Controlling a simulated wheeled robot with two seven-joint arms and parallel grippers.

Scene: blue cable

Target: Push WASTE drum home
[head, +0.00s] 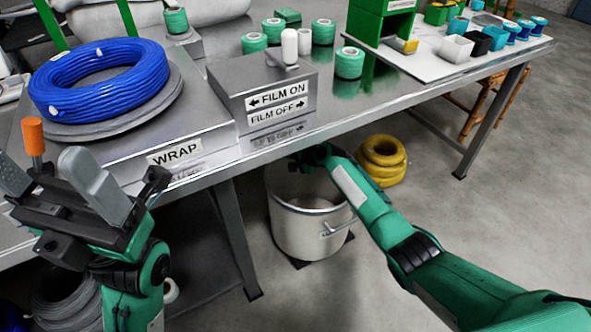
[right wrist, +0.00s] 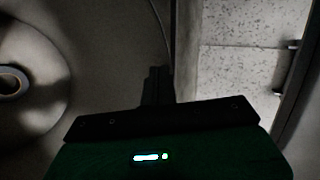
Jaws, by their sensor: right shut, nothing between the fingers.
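The cream-white drum (head: 300,225), with a side handle (head: 338,229), stands upright on the floor, partly under the table's front edge. No WASTE label can be read on it. My right gripper (head: 312,157) is shut and empty, at the drum's top opening just under the table edge. My forearm hides the drum's right rim. In the right wrist view the shut fingers (right wrist: 157,85) are dark; I cannot tell whether they touch the drum. My left gripper (head: 42,165) is open and empty at the left, beside the WRAP block.
The steel table (head: 390,108) overhangs the drum, with a leg (head: 237,240) to its left. Yellow coils (head: 382,160) lie behind it on the right. A blue cable coil (head: 100,78) sits on the turntable. An orange knob (head: 33,137) rises by my left gripper. Floor to the right is free.

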